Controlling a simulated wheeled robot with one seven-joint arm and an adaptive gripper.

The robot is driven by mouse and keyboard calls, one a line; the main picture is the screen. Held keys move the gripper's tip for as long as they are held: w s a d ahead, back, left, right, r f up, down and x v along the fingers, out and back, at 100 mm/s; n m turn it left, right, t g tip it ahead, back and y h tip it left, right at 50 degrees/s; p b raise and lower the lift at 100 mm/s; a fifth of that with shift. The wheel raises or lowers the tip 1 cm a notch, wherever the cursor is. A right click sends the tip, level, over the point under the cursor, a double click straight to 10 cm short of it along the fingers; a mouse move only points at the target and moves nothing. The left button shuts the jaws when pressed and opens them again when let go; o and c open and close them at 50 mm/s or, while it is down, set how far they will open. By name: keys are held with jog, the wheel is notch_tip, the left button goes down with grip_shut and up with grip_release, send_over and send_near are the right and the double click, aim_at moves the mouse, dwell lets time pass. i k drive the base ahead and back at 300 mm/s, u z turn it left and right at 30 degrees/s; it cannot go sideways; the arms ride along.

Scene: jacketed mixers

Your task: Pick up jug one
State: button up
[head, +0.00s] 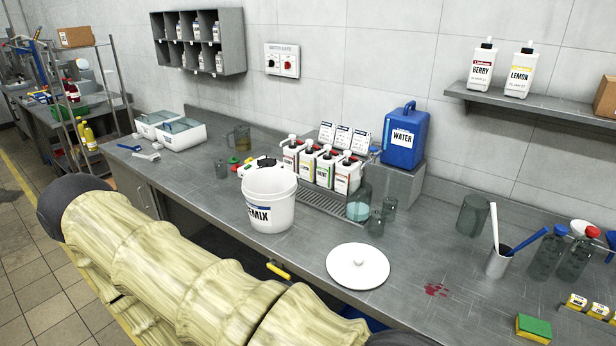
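No label reading "jug one" is legible, so I cannot tell which vessel it is. A brownish see-through jug (240,138) stands upright toward the back left of the steel counter (420,262). A clear vessel holding pale green liquid (359,207) stands at the right end of the dispenser row. A larger empty-looking clear vessel (473,215) stands farther right, near the wall. My arm, in a pale yellow sleeve, crosses the lower left in front of the counter. My gripper is outside the picture.
A white bucket marked MIX (269,203) and a round white lid (357,267) are near the counter's front edge. Pump bottles (327,167) and a blue WATER container (404,139) stand behind. A red spill (436,290) lies right of the lid. Small glasses (376,223) stand close by.

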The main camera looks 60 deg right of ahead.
aim_at(359, 195)
jog(key=u, duration=0.05)
jog(key=i, duration=1.7)
jog(key=z, duration=3.35)
